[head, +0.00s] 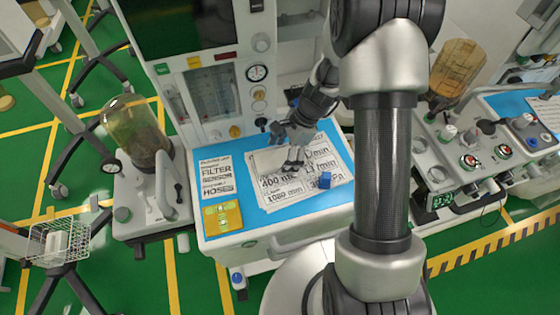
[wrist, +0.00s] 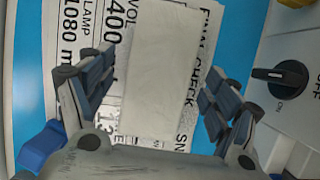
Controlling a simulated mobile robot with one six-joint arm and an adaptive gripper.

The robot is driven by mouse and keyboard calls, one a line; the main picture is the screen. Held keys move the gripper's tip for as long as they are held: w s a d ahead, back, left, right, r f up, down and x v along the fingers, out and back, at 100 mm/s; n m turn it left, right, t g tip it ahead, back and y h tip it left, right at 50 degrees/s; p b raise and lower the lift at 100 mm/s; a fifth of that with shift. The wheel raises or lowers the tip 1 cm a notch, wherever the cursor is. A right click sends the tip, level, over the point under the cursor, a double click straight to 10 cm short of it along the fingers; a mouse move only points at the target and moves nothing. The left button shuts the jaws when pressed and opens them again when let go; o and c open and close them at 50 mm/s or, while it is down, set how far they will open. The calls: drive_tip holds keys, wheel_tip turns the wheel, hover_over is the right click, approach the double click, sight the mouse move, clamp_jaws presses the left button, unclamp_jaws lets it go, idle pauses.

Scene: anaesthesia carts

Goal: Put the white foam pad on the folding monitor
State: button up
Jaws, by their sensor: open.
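The white foam pad (wrist: 160,75) is a pale flat rectangle lying on the printed sheets, between my gripper's two spread fingers in the wrist view. In the head view the pad (head: 268,161) shows beside the fingers on the cart top. My gripper (head: 287,145) is open just over the pad, with a finger on each side of it; the wrist view shows both fingers (wrist: 157,75) apart. Whether they touch the pad I cannot tell. A large dark screen (head: 185,28) stands at the upper left of the cart; I cannot tell whether it is the folding monitor.
A small blue cube (head: 325,178) lies on the sheets, right of the pad. A dial panel (head: 485,155) stands at right, and a clear canister (head: 136,128) at left. The blue cart top (head: 252,222) has little bare room.

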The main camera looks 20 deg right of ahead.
drive_tip(key=shift+c, duration=0.4)
drive_tip(key=c, duration=0.9)
drive_tip(key=shift+c, duration=0.2)
drive_tip(key=shift+r, duration=0.15)
